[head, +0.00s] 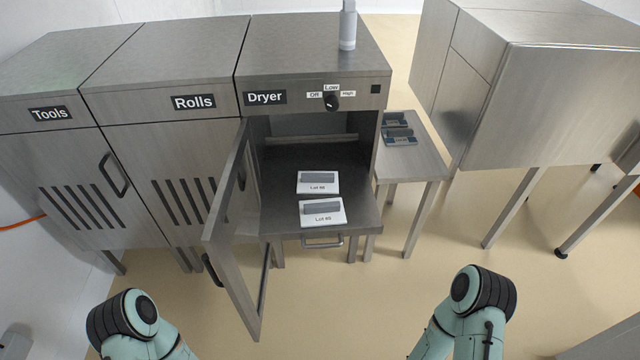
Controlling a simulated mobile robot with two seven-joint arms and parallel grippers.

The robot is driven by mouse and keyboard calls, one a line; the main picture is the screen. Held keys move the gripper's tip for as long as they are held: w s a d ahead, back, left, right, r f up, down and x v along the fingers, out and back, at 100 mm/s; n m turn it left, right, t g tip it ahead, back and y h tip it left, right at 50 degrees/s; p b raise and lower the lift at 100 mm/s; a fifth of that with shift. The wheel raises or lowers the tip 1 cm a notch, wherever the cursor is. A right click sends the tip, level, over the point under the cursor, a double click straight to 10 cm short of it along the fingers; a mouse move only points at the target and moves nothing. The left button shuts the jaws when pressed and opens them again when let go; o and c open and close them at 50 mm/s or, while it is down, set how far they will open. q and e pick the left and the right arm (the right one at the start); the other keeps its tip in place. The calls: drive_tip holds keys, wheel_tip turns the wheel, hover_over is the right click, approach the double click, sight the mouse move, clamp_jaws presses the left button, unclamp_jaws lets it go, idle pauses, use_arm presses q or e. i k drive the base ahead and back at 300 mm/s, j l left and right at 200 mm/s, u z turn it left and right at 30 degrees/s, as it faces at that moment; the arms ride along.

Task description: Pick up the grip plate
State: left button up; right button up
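No object is labelled as the grip plate, so I cannot tell which thing it is. Two white plates, each with a raised grey bar and a "Lot" label, lie at the open Dryer: a rear one (318,187) and a front one (323,219) on the pulled-out shelf (285,222). Two small dark plates with grey bars, a front one (399,141) and a rear one (394,118), lie on the narrow side table. Only parts of my two arms show at the bottom left and bottom right. Neither gripper is visible.
The Dryer door (228,225) stands open to the left, jutting forward. The Dryer knob (332,102) has Off, Low and High marks. A grey cylinder (348,28) stands on top. The side table (425,160) is right of the Dryer. The floor (370,295) in front is clear.

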sight(308, 182)
drive_tip(key=u, duration=0.4)
drive_tip(key=l+u, duration=0.15)
drive_tip(key=u, duration=0.25)
drive_tip(key=l+u, duration=0.1)
drive_tip(key=u, duration=0.3)
drive_tip(key=l+u, duration=0.35)
drive_tip(key=l, duration=0.15)
drive_tip(key=k+l+u, duration=0.1)
drive_tip(key=l+u, duration=0.3)
drive_tip(key=k+l+u, duration=0.1)
drive_tip(key=l, duration=0.25)
drive_tip(key=k+l+u, duration=0.1)
drive_tip(key=l, duration=0.3)
drive_tip(key=k+l, duration=0.2)
drive_tip(key=l, duration=0.15)
drive_tip(key=u, duration=0.05)
